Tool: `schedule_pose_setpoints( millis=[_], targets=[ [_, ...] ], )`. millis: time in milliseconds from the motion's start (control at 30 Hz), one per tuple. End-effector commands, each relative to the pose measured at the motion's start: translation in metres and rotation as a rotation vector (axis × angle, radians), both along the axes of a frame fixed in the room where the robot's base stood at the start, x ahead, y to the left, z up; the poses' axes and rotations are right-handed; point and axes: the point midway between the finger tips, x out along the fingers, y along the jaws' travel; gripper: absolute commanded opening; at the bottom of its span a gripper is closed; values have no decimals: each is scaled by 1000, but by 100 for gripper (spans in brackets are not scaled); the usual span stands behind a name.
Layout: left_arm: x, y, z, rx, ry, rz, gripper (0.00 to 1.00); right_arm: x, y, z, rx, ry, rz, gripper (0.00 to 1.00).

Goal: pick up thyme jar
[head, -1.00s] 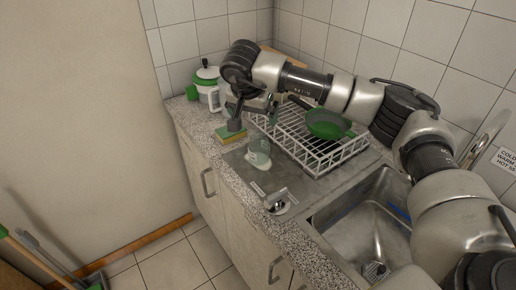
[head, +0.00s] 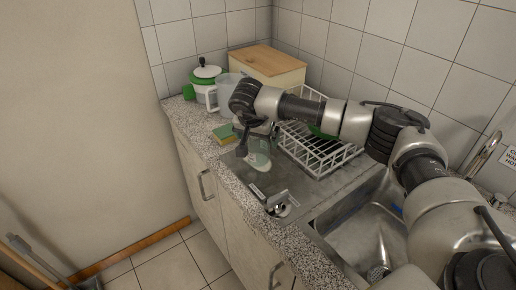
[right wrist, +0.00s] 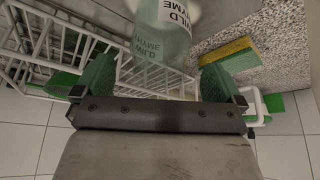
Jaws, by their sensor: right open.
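The thyme jar (head: 259,158) is a clear, greenish glass jar on the metal drainboard beside the dish rack; its upper part is partly hidden by my right gripper. In the right wrist view the jar (right wrist: 163,38) shows at the top centre, with its "WILD THYME" label. My right gripper (head: 246,142) is close above and beside the jar. In the right wrist view its green-padded fingers (right wrist: 160,78) are spread wide and empty, with the jar ahead, across the gap between them. My left gripper is not in view.
A white wire dish rack (head: 318,155) with a green bowl stands right of the jar. A sponge (head: 223,133) lies to its left. A wood-topped box (head: 268,65), pitcher and white pot stand behind.

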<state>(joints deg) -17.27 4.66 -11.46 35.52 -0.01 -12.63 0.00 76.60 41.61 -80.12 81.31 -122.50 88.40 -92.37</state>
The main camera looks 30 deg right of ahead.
Motion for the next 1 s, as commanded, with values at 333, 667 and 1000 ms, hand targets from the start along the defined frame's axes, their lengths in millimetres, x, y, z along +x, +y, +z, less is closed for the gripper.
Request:
schedule_pose_setpoints(
  millis=[333, 667, 1000],
  targets=[
    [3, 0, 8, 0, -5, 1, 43, 7, -7, -27, 1, -1, 0, 99],
    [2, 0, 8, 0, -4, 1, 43, 6, -7, -26, 1, -1, 0, 69],
    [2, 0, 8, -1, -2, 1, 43, 7, -7, -25, 1, -2, 0, 42]
  ],
)
